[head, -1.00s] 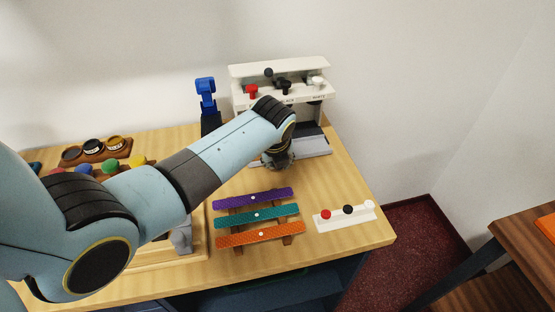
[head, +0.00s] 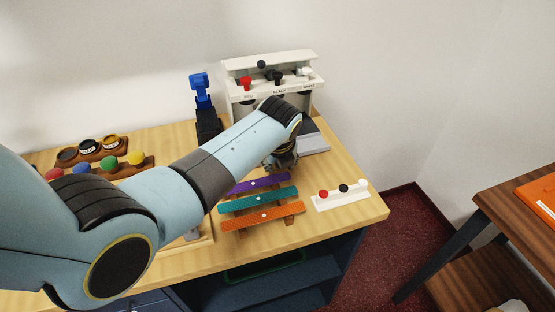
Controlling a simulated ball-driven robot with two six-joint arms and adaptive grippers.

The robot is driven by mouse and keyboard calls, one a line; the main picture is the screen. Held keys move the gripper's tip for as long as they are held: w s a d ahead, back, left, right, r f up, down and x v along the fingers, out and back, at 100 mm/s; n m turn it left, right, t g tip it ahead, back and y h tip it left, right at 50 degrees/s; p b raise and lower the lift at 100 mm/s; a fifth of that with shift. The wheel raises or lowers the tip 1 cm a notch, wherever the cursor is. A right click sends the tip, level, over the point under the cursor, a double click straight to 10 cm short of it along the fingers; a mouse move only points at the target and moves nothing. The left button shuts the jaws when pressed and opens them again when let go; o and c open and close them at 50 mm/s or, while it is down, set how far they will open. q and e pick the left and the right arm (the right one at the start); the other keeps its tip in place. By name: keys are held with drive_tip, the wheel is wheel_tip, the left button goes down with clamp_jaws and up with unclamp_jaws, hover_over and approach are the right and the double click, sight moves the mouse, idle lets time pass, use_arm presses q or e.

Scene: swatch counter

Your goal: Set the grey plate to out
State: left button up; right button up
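The white dispenser (head: 275,67) with red, black and white knobs stands at the back of the counter. The grey plate (head: 314,142) lies at its foot on the right, partly hidden by my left arm. My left gripper (head: 281,164) points down beside the plate's near left side, just behind the purple strip's right end. Its fingers are small and partly hidden by the wrist, so I cannot tell whether they are open or touch anything. My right gripper is not in view.
Purple, teal and orange strips (head: 260,197) lie on a wooden rack in front. A white holder (head: 341,196) with red, black and white pegs sits to the right. A blue-topped stand (head: 202,105) is left of the dispenser. Round pots (head: 89,147) stand at the far left.

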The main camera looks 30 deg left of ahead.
use_arm(q)
drive_tip(key=shift+w+a+r, duration=0.1)
drive_tip(key=shift+r, duration=0.05)
drive_tip(key=v, duration=1.2)
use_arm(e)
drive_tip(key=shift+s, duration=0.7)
